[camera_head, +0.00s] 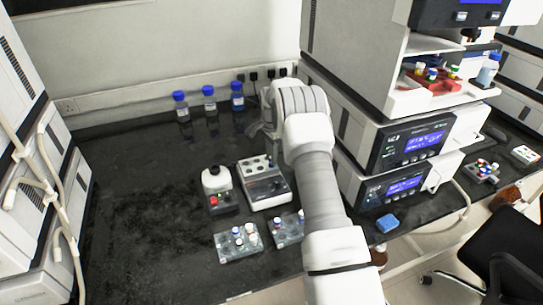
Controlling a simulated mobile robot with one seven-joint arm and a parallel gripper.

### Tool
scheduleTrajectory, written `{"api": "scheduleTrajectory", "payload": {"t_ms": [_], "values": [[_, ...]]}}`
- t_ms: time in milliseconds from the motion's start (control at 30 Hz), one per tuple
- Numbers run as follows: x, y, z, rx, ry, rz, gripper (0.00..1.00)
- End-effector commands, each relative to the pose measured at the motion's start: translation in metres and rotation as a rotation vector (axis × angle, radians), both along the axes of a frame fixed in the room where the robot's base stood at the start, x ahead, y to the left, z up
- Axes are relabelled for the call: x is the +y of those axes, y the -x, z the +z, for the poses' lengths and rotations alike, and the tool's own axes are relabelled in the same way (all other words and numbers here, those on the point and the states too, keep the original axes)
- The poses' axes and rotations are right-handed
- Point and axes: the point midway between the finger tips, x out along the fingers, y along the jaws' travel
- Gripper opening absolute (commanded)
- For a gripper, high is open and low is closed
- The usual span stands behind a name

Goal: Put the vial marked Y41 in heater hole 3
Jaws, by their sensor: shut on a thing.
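The heater (263,185) is a white and dark block with several holes in its top, on the dark bench left of my arm. Its hole numbers are too small to read. My gripper (259,131) is behind and above the heater, partly hidden by my wrist. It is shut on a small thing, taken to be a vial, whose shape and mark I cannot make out. Two clear racks with small capped vials stand in front of the heater, a left rack (228,254) and a right rack (285,241). No vial label is legible.
A small device with a white top and red button (217,188) stands left of the heater. Blue-capped bottles (209,102) line the back wall. The bench's left side is clear.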

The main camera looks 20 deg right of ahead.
Motion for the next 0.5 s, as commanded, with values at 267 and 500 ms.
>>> {"api": "scheduleTrajectory", "payload": {"t_ms": [267, 500], "values": [[0.0003, 0.0000, -0.0100, 0.000, 0.000, 0.000, 0.00], [0.0003, -0.0001, -0.0110, 0.000, 0.000, 0.000, 0.00]]}}
